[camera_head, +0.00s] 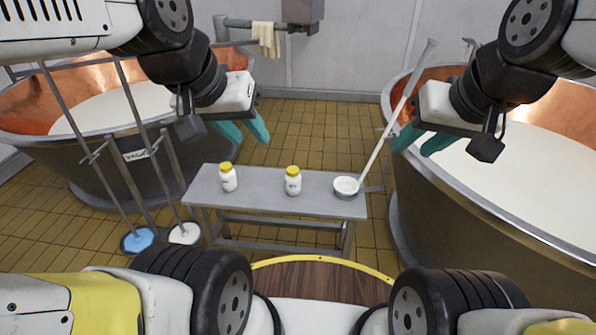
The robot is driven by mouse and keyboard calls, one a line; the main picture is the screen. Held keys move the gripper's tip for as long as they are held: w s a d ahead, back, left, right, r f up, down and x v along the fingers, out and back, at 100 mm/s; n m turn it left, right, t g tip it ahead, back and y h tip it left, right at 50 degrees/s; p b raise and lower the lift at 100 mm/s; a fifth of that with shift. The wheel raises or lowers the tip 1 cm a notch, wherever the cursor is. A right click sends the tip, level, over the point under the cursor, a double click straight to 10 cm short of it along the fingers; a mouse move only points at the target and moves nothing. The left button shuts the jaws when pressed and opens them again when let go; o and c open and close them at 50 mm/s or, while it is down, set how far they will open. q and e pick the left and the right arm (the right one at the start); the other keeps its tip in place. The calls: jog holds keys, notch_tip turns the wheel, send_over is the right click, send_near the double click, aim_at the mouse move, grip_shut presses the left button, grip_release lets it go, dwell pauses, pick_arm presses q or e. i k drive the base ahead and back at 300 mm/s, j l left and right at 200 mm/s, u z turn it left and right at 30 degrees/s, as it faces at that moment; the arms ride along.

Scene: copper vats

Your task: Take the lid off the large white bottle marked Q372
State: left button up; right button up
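Two white bottles with yellow lids stand upright on a grey metal bench in the middle of the head view. One bottle (228,181) is at the bench's left part, the other bottle (293,184) near its middle. Both lids are on. The dark markings on the bottles are too small to read, so I cannot tell which is Q372. The middle one looks slightly larger. My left gripper (252,139) is open and empty, above and behind the bench, between the bottles in the picture. My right gripper (412,151) is open and empty beside the right vat's rim.
The bench (260,197) has a white ladle (346,187) at its right end, its long handle leaning up right. Copper vats (62,87) (432,190) of white liquid flank it. Poles with a blue disc (138,239) and a white disc (184,233) stand left. Bench space between bottles is clear.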

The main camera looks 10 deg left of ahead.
aim_at(292, 184)
jog(key=j, duration=2.15)
